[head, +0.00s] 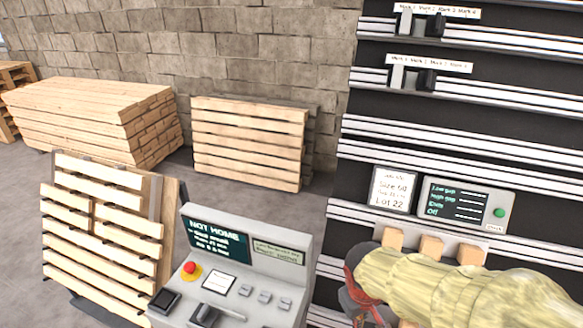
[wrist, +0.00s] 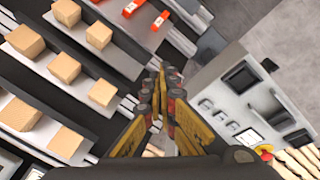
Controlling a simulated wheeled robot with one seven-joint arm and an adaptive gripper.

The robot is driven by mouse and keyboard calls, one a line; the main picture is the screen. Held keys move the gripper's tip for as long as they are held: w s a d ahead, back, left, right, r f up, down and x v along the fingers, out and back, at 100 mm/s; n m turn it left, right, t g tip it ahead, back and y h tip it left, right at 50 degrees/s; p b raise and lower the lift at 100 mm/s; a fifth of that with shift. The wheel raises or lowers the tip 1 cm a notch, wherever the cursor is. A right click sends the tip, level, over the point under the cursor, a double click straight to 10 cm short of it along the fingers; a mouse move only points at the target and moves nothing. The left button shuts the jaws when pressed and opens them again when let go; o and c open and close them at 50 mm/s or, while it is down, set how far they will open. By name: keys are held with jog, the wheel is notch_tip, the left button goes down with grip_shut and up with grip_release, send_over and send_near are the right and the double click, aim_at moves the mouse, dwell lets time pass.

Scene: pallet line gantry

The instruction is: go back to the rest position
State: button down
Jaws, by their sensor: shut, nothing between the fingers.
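My gripper (wrist: 163,85) shows in the wrist view with its yellow-and-black fingers close together and nothing between them. In the head view my gripper (head: 358,295) is at the lower right, partly hidden by my yellow-sleeved arm. It is in front of the black rack (head: 460,130), to the right of the grey control console (head: 245,265). The console screen (head: 217,243) reads "NOT HOME". In the wrist view the console (wrist: 250,100) lies to the right of the fingers.
Wooden blocks (wrist: 63,67) sit on the rack's ledges, with orange pieces (wrist: 160,20) further along. A display panel (head: 467,203) with a green button is on the rack. A slatted pallet (head: 100,225) leans left of the console; stacked pallets (head: 95,115) stand behind. Grey floor is open between them.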

jog(key=s+d+r+m+t+b, duration=0.1)
jog(key=s+r+m+t+b, duration=0.1)
jog(key=s+r, duration=0.2)
jog(key=s+d+r+m+t+y+b, duration=0.1)
jog(key=s+r+m+b, duration=0.1)
jog(key=s+r, duration=0.3)
notch_tip(320, 180, up, 2)
jog(key=shift+s+d+r+t+b, duration=0.1)
jog(key=shift+s+d+t+b, duration=0.15)
jog(key=shift+d+t+b, duration=0.2)
dwell(1.4)
